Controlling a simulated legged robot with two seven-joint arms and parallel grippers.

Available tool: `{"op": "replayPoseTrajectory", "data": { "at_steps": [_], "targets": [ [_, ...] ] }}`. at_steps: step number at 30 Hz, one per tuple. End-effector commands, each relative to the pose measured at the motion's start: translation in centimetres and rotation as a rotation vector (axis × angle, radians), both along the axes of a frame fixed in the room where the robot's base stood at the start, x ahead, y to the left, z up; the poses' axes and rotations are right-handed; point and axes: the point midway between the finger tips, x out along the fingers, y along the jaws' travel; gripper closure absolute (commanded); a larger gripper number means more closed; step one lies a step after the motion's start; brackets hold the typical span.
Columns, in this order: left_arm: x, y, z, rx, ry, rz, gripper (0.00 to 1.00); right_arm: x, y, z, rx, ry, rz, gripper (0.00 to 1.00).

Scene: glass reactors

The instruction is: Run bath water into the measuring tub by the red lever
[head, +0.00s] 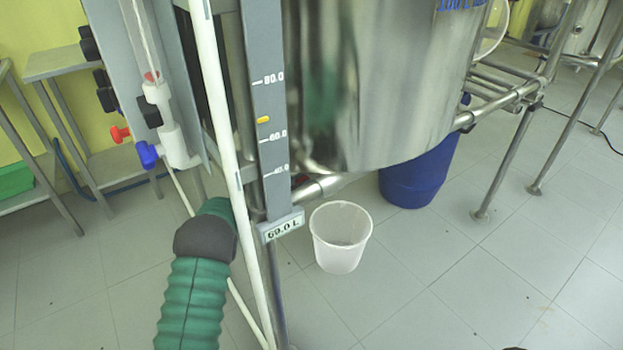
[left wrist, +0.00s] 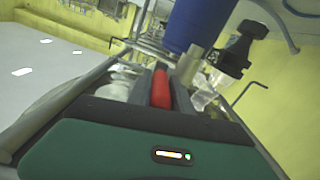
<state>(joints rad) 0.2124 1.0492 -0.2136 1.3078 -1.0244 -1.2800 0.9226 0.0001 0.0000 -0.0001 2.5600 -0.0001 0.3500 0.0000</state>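The red lever (left wrist: 161,88) lies between the two grey fingers of my left gripper (left wrist: 163,92) in the left wrist view, and the fingers appear closed on it. In the head view my green left forearm reaches up behind the gauge column, which hides the gripper. A white tub (head: 341,240) stands upright on the floor below the steel vessel (head: 375,80). No water stream shows, and the tub's inside looks pale. The gauge display (head: 281,226) reads 69.0 L, with a yellow marker (head: 263,120) above the 60 line. My right gripper is not in view.
A blue drum (head: 418,172) stands behind the tub under the steel frame. A white pipe (head: 222,130) and the grey gauge column rise in front of the vessel. Small red (head: 120,134) and blue (head: 147,154) valve handles are at the left.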

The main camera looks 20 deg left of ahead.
Motion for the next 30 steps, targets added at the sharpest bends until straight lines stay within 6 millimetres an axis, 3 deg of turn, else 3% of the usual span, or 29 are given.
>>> {"op": "replayPoseTrajectory", "data": {
  "at_steps": [1,6,30],
  "targets": [
    [0.0,0.03,-0.01,0.0,0.0,0.0,0.82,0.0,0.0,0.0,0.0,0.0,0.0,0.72],
    [-0.02,0.06,-0.04,0.0,0.0,0.001,1.0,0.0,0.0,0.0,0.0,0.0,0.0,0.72],
    [-0.06,0.18,-0.11,0.002,0.001,0.002,1.0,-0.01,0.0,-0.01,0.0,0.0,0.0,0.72]
  ]
}}
